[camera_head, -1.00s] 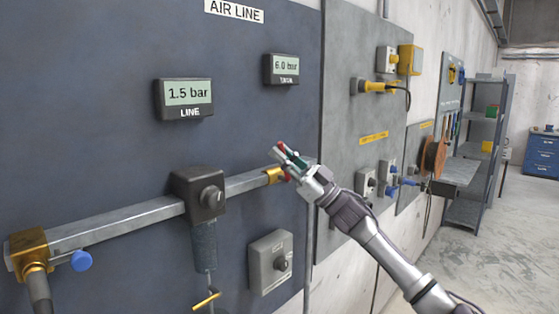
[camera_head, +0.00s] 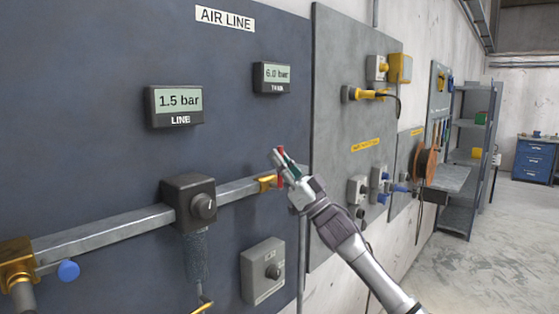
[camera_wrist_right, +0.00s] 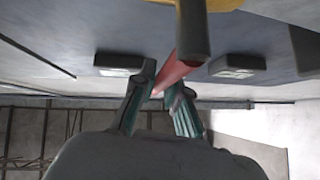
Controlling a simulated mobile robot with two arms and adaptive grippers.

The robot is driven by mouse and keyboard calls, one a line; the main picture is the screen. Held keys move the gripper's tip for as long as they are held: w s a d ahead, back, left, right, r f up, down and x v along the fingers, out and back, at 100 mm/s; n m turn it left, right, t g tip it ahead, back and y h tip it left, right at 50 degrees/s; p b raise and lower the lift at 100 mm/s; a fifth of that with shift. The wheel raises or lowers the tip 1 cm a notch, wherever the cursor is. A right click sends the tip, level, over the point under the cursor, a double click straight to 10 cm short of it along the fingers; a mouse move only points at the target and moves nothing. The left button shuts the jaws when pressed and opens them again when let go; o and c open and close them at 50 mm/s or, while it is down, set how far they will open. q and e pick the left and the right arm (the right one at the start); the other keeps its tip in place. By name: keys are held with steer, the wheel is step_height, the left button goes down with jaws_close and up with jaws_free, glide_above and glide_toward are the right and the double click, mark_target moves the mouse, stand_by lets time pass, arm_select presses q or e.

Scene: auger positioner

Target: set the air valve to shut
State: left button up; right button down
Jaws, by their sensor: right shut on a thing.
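The air valve is a brass fitting (camera_head: 266,183) at the right end of the grey pipe, under the AIR LINE sign. Its red lever (camera_wrist_right: 182,68) shows clearly in the right wrist view, passing between my fingers. In the head view my right gripper (camera_head: 281,158) covers most of the lever; only bits of red show. My right gripper (camera_wrist_right: 163,82) is shut on the lever, which stands roughly upright in the head view. The LINE display (camera_head: 179,101) reads 1.5 bar, and the TANK display (camera_head: 272,75) reads 6.0 bar. My left gripper is out of view.
A regulator with a knob (camera_head: 190,203) sits mid-pipe, left of the valve. A grey switch box (camera_head: 262,270) is mounted below. A second grey panel (camera_head: 338,130) with plugs and sockets is to the right, then a shelf rack (camera_head: 466,165). Open floor lies at right.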

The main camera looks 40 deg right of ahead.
steer(key=shift+f, duration=0.1)
steer(key=c, duration=1.2)
jaws_free()
steer(key=shift+d, duration=0.1)
steer(key=v, duration=1.2)
